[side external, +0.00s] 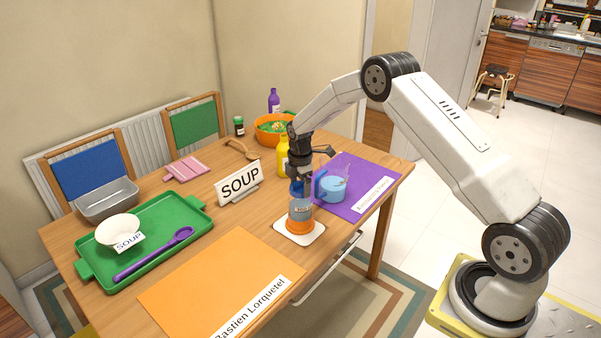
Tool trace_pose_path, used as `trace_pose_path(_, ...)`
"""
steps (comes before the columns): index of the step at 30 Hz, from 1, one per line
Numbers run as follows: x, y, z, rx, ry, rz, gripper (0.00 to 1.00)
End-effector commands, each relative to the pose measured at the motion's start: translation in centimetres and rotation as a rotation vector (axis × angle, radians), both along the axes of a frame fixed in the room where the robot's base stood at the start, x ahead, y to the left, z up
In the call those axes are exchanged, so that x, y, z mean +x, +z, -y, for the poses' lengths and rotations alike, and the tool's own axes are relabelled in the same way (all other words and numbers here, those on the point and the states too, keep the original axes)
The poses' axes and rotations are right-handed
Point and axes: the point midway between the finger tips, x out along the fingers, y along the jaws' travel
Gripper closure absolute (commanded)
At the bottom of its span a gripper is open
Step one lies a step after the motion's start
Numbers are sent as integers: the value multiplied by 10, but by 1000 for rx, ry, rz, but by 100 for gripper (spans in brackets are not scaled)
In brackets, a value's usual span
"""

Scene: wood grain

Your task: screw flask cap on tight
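A squat flask (300,212) with a blue-grey upper body and an orange base stands upright on a white square coaster (314,235) near the table's right front edge. My gripper (298,178) points down just above and behind the flask in the picture. A small dark blue piece (296,188) shows right under the gripper, between it and the flask. It may be the cap, but I cannot tell whether the gripper holds it or whether it touches the flask. The fingers are too small and dark to read as open or shut.
A light blue mug (332,188) stands close right on a purple mat (362,197). A yellow bottle (282,158) and orange bowl (270,133) are behind. A SOUP sign (240,183) stands left, near a green tray (160,222). An orange mat (210,280) is bare in front.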

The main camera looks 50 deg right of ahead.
Motion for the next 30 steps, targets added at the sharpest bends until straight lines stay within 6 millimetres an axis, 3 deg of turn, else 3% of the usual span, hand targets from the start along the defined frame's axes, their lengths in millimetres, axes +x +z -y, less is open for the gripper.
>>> trace_pose_path(1, 0, 0, 0, 0, 0, 0, 16)
trace_pose_path(8, 0, 0, 0, 0, 0, -1, 89)
trace_pose_path(20, 0, 0, 0, 0, -162, -1, 89)
trace_pose_path(21, 0, 0, 0, 0, -158, -1, 0)
trace_pose_path(30, 0, 1, 0, 0, -155, 0, 0)
